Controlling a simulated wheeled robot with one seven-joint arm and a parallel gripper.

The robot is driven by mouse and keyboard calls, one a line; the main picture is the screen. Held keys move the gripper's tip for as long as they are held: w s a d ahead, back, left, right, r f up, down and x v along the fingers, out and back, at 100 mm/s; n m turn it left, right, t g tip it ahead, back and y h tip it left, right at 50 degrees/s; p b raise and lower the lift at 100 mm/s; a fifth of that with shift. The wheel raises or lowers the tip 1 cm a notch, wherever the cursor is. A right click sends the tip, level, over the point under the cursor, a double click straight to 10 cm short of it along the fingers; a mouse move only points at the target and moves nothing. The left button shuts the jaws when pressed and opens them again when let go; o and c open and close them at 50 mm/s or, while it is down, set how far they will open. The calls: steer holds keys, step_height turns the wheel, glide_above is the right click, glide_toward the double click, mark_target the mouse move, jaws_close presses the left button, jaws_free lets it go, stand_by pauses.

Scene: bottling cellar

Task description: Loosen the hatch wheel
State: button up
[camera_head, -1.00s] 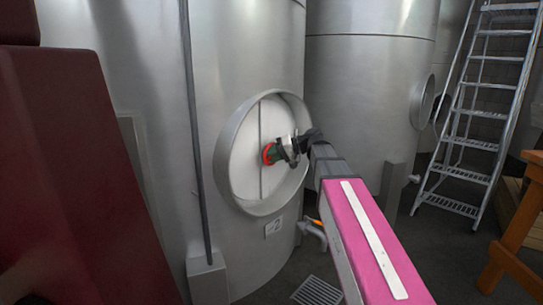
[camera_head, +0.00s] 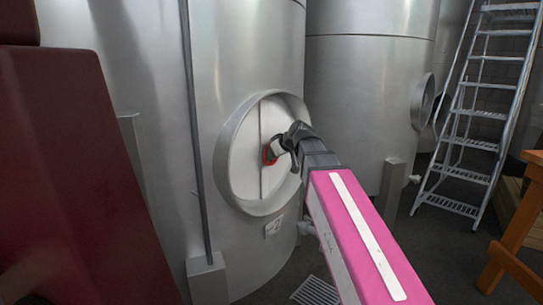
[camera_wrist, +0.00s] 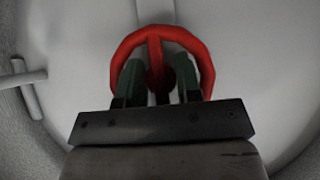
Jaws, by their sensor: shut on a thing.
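The red hatch wheel (camera_wrist: 206,66) sits in front of the round pale hatch door (camera_wrist: 245,50) in the wrist view. In the head view a small part of the wheel (camera_head: 268,154) shows beside my gripper, on the hatch door (camera_head: 262,185) of the steel tank. My gripper (camera_wrist: 158,70) is at the wheel, with its two green fingers on either side of the upright red spoke, shut on it. It also shows in the head view (camera_head: 281,147), where my wrist hides much of the wheel.
A raised metal rim (camera_head: 228,160) surrounds the hatch. A vertical pipe (camera_head: 194,130) runs down the tank at left. A second tank (camera_head: 370,80) and a metal ladder (camera_head: 470,140) stand at right. An orange-brown wooden frame (camera_head: 515,225) is at the right edge.

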steer(key=n+t+h, duration=0.2)
steer(key=t, duration=0.1)
steer(key=shift+n, duration=0.4)
steer(key=shift+h, duration=0.3)
stand_by(0.3)
steer(key=o, duration=0.9)
steer(key=shift+c, duration=0.2)
steer(key=v, duration=1)
steer(key=shift+s+d, duration=0.2)
steer(key=shift+s, duration=0.25)
